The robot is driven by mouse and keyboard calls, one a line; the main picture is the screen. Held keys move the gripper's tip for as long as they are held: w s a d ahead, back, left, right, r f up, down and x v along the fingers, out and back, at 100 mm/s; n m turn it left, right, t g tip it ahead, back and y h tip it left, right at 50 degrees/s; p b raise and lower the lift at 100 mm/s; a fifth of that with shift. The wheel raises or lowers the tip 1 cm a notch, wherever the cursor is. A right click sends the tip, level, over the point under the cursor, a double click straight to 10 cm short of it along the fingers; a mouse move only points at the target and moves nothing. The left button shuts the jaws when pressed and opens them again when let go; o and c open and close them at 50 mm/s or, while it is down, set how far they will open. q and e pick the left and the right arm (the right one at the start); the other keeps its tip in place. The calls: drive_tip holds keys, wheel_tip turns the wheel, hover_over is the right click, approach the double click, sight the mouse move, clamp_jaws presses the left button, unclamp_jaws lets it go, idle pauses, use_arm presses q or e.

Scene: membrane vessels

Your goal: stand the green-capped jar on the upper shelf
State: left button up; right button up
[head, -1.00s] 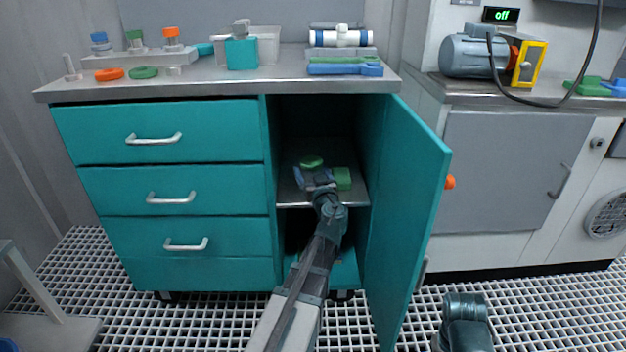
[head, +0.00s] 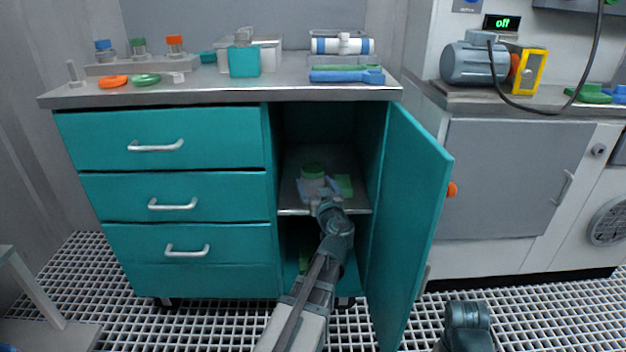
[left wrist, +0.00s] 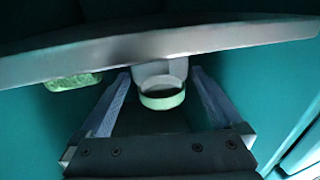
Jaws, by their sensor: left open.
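The green-capped jar (head: 314,171) stands upright on the upper shelf (head: 291,203) inside the open teal cupboard. Its body is pale and its cap is on top. My left gripper (head: 318,188) is open at the front of the shelf, with its blue fingers low around the jar. In the left wrist view, the jar (left wrist: 160,78) with its green ring lies between the two spread fingers, with a gap on each side. The shelf's grey edge (left wrist: 130,47) crosses above it. My right gripper is not in view.
A green block (head: 344,184) lies on the shelf right of the jar. The cupboard door (head: 418,200) stands open at the right. A green item (head: 303,262) shows in the lower compartment. The worktop (head: 220,93) above holds capped vessels and boxes.

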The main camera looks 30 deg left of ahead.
use_arm(q)
drive_tip(key=v, duration=0.8)
drive_tip(key=shift+s+d, duration=0.25)
drive_tip(key=shift+s, duration=0.05)
